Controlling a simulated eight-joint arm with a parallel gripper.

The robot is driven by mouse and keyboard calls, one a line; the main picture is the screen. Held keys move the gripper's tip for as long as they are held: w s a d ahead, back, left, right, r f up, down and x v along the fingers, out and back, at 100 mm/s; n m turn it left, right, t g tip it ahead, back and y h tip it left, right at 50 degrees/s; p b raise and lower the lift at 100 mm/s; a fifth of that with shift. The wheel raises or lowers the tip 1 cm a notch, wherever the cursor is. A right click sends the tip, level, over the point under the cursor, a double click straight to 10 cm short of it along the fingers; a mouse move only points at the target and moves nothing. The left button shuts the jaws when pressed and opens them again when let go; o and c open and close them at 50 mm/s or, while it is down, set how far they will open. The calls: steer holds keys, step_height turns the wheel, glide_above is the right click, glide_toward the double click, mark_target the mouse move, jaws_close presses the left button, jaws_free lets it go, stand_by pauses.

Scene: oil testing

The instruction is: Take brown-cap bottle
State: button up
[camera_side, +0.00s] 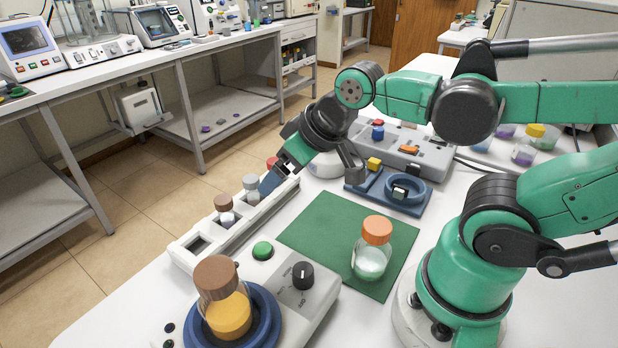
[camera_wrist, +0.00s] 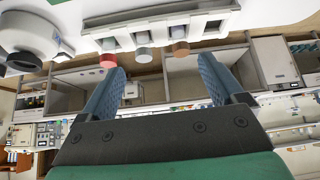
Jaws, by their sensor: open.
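A small brown-cap bottle (camera_side: 226,212) stands upright in the white rack (camera_side: 182,254), with a grey-cap bottle (camera_side: 252,190) and a red-cap bottle (camera_side: 273,163) further along. A larger jar (camera_side: 228,312) with a brown cap and orange liquid sits in a blue ring at the front. My gripper (camera_side: 270,184) is at the rack's far part, close to the grey and red caps; contact cannot be told. In the wrist view, my gripper (camera_wrist: 160,63) is open and empty. The brown cap (camera_wrist: 180,48) and grey cap (camera_wrist: 143,53) appear beyond and between the fingertips; the red cap (camera_wrist: 108,61) is by the left fingertip.
An orange-cap jar (camera_side: 372,250) stands on a green mat (camera_side: 318,222). A device with a green button (camera_side: 262,250) and black knob (camera_side: 303,274) lies right of the rack. A blue holder (camera_side: 425,200) and grey console (camera_side: 425,146) are behind. The rack's near slot looks empty.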

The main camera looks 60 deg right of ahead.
steer(key=a+r+n+g+y, duration=0.1)
steer(key=a+r+n+y, duration=0.1)
steer(key=a+n, duration=0.35)
steer(key=n+g+y, duration=0.2)
steer(key=n+g, duration=0.1)
steer(key=n, duration=0.2)
glide_toward(216, 271)
steer(key=x, duration=0.4)
steer(key=shift+w+a+f, duration=0.15)
steer(key=shift+w+f, duration=0.15)
steer(key=shift+a+f+g+h, duration=0.1)
steer(key=shift+a+g+h, duration=0.1)
steer(key=shift+g+h, duration=0.1)
steer(key=shift+x, duration=2.55)
jaws_close()
